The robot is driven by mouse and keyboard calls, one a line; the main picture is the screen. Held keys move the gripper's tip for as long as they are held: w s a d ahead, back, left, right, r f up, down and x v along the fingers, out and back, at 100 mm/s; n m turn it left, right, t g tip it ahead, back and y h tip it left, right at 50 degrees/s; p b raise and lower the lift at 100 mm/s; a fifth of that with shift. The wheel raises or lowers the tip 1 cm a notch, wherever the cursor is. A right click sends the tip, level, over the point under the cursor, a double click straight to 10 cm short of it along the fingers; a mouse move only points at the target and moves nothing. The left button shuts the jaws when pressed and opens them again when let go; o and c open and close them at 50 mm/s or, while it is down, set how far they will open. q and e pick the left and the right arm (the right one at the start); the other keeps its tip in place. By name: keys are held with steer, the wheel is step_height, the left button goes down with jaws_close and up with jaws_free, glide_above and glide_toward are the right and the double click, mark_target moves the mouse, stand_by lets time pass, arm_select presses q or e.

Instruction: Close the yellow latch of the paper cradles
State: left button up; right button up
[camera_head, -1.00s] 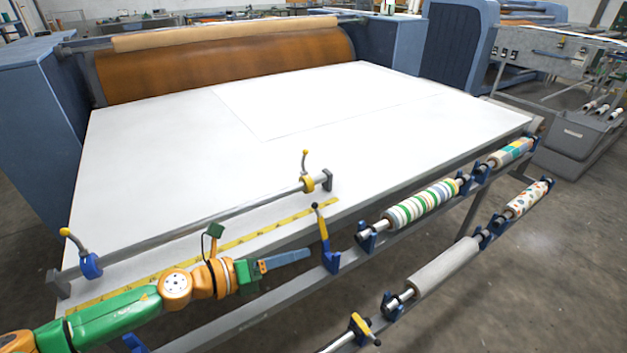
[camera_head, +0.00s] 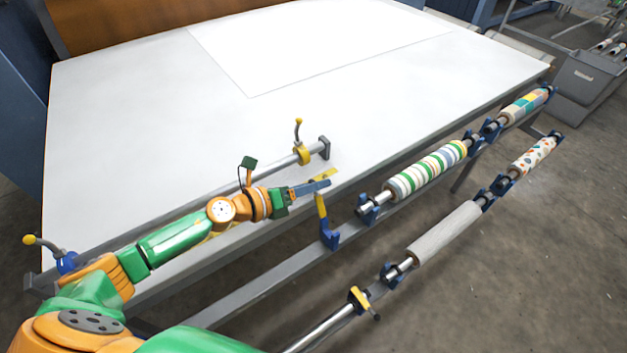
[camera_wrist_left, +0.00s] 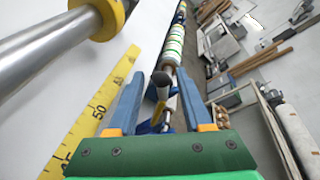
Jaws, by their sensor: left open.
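A blue paper cradle (camera_head: 329,237) on the upper rail has a yellow latch (camera_head: 321,206) standing up, swung open. My left gripper (camera_head: 326,184) is at the top of this latch, at the table's front edge. In the left wrist view, my left gripper (camera_wrist_left: 159,76) is open, with the latch's dark knob (camera_wrist_left: 161,79) between its blue fingers and the yellow lever (camera_wrist_left: 172,103) behind it. Contact cannot be told. Another yellow latch (camera_head: 359,298) with a dark knob lies across the lower bar. My right gripper is not in view.
Patterned rolls, including a striped one (camera_head: 426,170), and a grey roll (camera_head: 446,233) sit in cradles to the right. A metal bar with a yellow clamp (camera_head: 303,154) runs along the white table (camera_head: 150,120). A yellow ruler (camera_wrist_left: 103,105) lies beside my left gripper.

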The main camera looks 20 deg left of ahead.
arm_select(q)
steer(key=shift+w+f, duration=0.1)
steer(key=shift+s, duration=0.2)
jaws_close()
steer(key=shift+r, duration=0.2)
stand_by(1.0)
